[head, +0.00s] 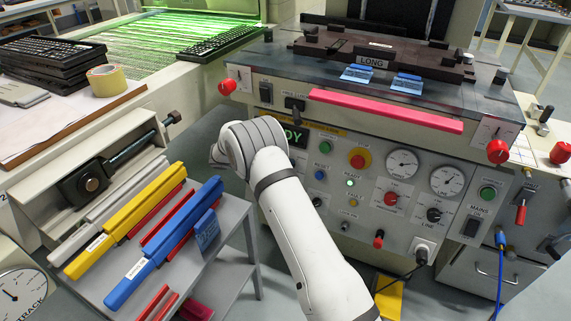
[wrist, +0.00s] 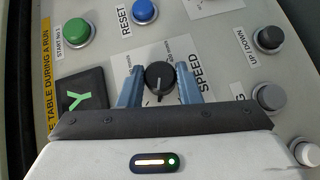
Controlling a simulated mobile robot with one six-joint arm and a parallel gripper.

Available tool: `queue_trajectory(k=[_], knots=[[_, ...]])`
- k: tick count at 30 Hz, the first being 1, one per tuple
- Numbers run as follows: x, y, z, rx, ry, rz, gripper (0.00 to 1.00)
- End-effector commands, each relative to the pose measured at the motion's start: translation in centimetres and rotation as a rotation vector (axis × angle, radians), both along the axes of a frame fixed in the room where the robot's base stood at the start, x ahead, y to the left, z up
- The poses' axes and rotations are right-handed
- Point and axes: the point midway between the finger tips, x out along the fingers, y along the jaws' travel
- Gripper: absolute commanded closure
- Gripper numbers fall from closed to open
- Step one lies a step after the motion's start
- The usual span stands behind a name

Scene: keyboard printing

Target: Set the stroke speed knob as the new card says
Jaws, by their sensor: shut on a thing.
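The black stroke speed knob (wrist: 158,78) is on the pale machine panel in the wrist view, on a white plate lettered "SPEED". My gripper (wrist: 158,86) has one blue-grey finger on each side of it and is shut on it. The knob's white pointer line faces down in the picture, toward my gripper's body. The plate's scale is mostly hidden or too small to read. In the head view my arm covers the knob and fingers. Blue cards lie on the machine top, left (head: 361,74) and right (head: 405,83); their writing is too small to read.
Near the knob are the blue RESET button (wrist: 145,11), green start button (wrist: 76,32), UP / DOWN button (wrist: 268,38) and a dark display (wrist: 82,88). A red emergency button (head: 358,158) is farther right. A grey cart (head: 235,215) with coloured bars stands left of my arm.

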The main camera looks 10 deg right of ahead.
Motion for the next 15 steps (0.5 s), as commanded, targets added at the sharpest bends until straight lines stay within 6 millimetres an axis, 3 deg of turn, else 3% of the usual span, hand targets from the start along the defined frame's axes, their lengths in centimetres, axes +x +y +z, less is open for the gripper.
queue_trajectory(k=[15], knots=[[-0.32, 0.1, -0.55, -0.154, 0.121, 0.058, 0.92]])
